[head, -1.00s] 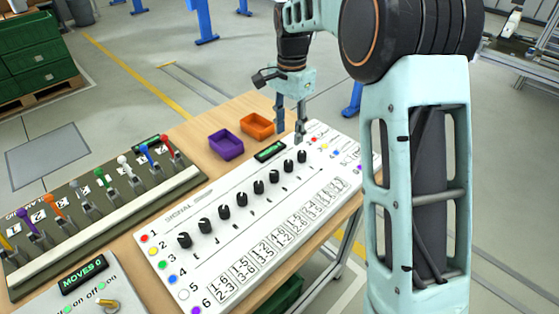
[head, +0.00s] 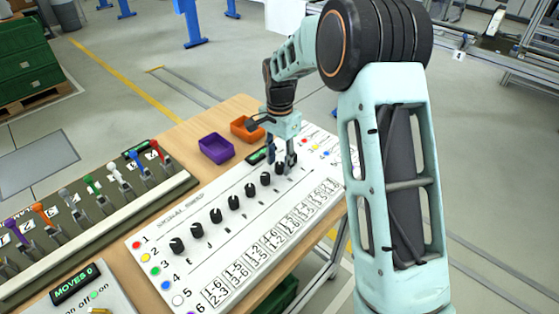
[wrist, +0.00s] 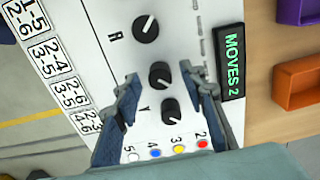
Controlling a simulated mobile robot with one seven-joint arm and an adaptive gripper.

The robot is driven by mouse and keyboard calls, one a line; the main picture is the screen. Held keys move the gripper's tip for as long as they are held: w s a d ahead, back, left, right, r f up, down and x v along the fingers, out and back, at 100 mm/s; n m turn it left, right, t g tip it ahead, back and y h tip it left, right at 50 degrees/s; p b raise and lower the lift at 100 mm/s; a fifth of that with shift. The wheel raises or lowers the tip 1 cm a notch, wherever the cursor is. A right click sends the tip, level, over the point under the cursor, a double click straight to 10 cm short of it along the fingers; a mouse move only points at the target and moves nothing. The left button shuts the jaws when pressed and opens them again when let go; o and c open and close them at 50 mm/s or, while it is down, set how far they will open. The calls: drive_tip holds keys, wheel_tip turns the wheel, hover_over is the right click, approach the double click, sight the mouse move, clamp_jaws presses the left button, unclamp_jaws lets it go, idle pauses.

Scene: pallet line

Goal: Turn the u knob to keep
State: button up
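A white panel (head: 165,213) carries a slanted row of black knobs with a letter by each. In the wrist view my gripper (wrist: 165,88) is open, with one finger on either side of the second knob from the row's right end (wrist: 160,75). That knob's letter is hidden behind a finger; it stands between the knob marked R (wrist: 145,28) and the end knob marked Y (wrist: 170,111). I cannot tell whether the fingers touch the knob. In the head view my gripper (head: 281,163) is low over the right end of the row.
A display (wrist: 231,62) beside the knobs reads MOVES 2. Purple (head: 216,149) and orange (head: 246,129) bins stand behind the panel. A lever panel (head: 100,215) with coloured levers is at left, and a switch box (head: 118,297) reading MOVES 0 is in front.

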clamp_jaws()
drive_tip(key=shift+n, duration=0.4)
drive_tip(key=n, duration=1.3)
drive_tip(key=shift+n+p, duration=0.45)
drive_tip(key=shift+n, duration=1.55)
